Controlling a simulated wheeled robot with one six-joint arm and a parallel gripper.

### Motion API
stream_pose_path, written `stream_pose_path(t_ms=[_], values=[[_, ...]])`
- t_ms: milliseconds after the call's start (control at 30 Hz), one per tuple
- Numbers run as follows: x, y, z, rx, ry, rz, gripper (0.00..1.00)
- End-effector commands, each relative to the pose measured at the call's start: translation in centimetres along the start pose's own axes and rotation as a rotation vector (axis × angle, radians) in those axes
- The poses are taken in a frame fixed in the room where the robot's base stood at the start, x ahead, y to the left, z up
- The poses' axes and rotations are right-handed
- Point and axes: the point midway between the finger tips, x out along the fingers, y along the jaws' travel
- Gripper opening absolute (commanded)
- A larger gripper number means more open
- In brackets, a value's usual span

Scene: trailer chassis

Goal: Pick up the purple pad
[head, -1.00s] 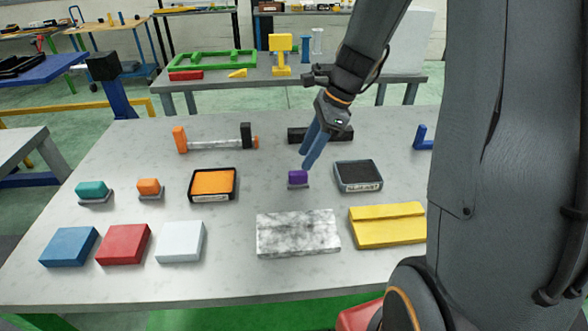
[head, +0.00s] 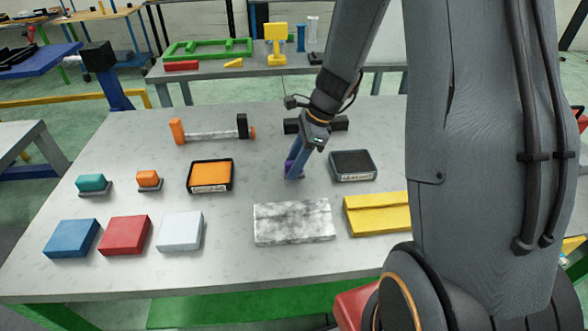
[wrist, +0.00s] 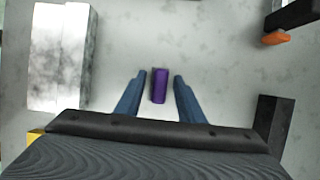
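The purple pad (wrist: 159,86) lies on the grey table between the two blue fingers of my gripper (wrist: 158,86) in the wrist view. A gap shows on each side of it, so the gripper is open around it. In the head view the fingers of my gripper (head: 294,173) reach down to the table and hide most of the purple pad (head: 288,167). Only a purple edge shows to the left of the fingers.
An orange ink pad (head: 210,175) lies left and a black ink pad (head: 352,165) right of the gripper. A marbled block (head: 293,222) and a yellow block (head: 376,214) lie nearer. A black bar (head: 325,124) lies behind. Teal (head: 91,183) and orange (head: 148,179) pads stand at left.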

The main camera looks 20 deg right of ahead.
Motion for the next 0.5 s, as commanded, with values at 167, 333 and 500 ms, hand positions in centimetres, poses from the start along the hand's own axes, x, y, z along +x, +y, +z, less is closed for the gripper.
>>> stream_pose_path(t_ms=[167,333,500], values=[[-0.02,0.01,0.00,0.000,0.000,0.000,0.03],[-0.04,0.00,0.01,0.000,0.000,0.000,0.00],[-0.46,-0.08,0.19,-0.002,0.000,-0.002,0.00]])
